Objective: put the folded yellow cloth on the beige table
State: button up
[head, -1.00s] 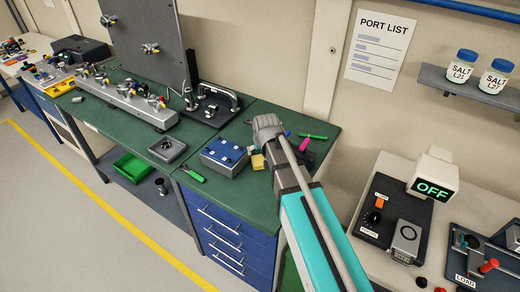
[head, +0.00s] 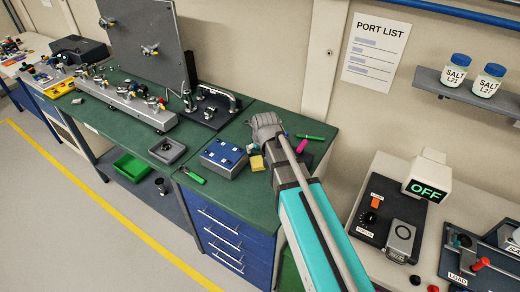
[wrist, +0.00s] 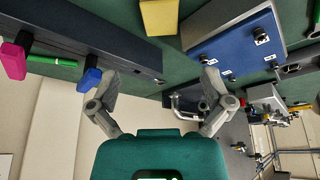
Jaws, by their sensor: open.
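The folded yellow cloth (head: 257,163) lies on the green bench, just right of a blue-topped box. In the wrist view it shows as a yellow block (wrist: 158,16) at the top edge, partly cut off. My gripper (wrist: 160,80) is open and empty, its fingers spread, with the cloth beyond the fingertips. In the head view my gripper (head: 266,124) is over the right end of the bench; its fingers are hidden there. A beige table (head: 365,255) stands at the right, and a pale table (head: 8,72) is far left; which one is meant I cannot tell.
The blue-topped box (head: 223,158) is close beside the cloth. Pink (head: 302,146) and green (head: 310,137) items lie right of my gripper. Jars stand on a wall shelf (head: 455,92).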

jog(key=s+d+f+m+g, duration=0.1)
jog(key=s+d+g, duration=0.3)
jog(key=s+d, duration=1.1)
jog(key=shift+s+f+m+g+h, duration=0.2)
jog(key=shift+s+m+g+h, duration=0.15)
jog(key=shift+s+m, duration=0.45)
jog(key=shift+a, duration=0.1)
jog(key=shift+c, duration=0.9)
notch_tip(320, 180, up, 4)
jog(key=n+p, duration=0.3)
jog(key=p, duration=0.1)
send_over(257, 161)
jog(key=shift+a+f, duration=0.1)
jog(key=shift+f, duration=0.05)
notch_tip(257, 161, down, 9)
jog(key=b, duration=0.9)
jog(key=shift+s+r, duration=0.1)
jog(key=shift+r, duration=0.1)
